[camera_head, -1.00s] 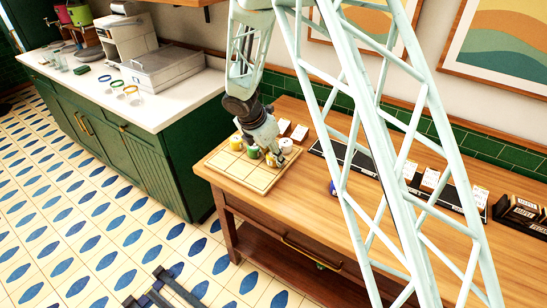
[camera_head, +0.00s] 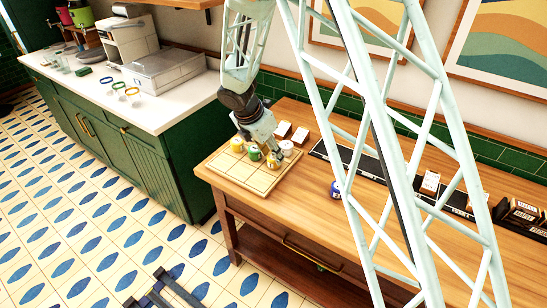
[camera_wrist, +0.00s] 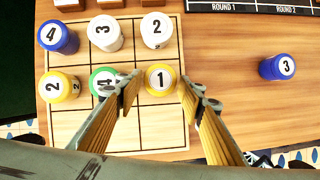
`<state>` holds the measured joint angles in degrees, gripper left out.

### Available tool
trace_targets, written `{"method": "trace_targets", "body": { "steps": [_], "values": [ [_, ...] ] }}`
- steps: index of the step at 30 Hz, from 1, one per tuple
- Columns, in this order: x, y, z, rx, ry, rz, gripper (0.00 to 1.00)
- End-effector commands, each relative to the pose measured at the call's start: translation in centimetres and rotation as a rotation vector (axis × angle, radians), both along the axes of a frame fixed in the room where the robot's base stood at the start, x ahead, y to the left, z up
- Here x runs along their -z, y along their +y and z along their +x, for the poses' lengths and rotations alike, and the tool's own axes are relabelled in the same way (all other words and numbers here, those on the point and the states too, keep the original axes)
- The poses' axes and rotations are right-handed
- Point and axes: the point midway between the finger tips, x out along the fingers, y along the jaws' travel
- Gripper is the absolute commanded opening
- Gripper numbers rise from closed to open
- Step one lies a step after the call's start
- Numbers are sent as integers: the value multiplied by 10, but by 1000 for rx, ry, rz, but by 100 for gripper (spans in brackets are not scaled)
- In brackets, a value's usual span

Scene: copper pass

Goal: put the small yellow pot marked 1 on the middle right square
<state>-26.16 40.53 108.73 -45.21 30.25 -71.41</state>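The small yellow pot marked 1 (camera_wrist: 161,79) stands upright on the middle right square of the wooden grid board (camera_wrist: 160,130). In the head view the board (camera_head: 228,178) lies at the left end of the wooden table. My gripper (camera_wrist: 160,84) is over that square, with one finger on each side of the pot. The fingers look open, with a narrow gap to the pot. A green pot marked 4 (camera_wrist: 104,82) is on the middle square, partly behind the left finger. Another yellow pot, marked 2 (camera_wrist: 61,86), is on the middle left square.
The back row holds a blue pot marked 4 (camera_wrist: 57,36), a white pot marked 3 (camera_wrist: 106,33) and a white pot marked 2 (camera_wrist: 156,30). A blue pot marked 3 (camera_wrist: 277,67) stands off the board to the right. The front row looks empty.

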Motion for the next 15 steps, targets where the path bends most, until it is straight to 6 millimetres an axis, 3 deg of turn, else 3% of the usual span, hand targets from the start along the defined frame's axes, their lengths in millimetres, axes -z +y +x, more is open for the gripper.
{"method": "trace_targets", "body": {
  "steps": [15],
  "values": [
    [-64, 18, -19, 1, -1, 1, 36]
  ]
}}
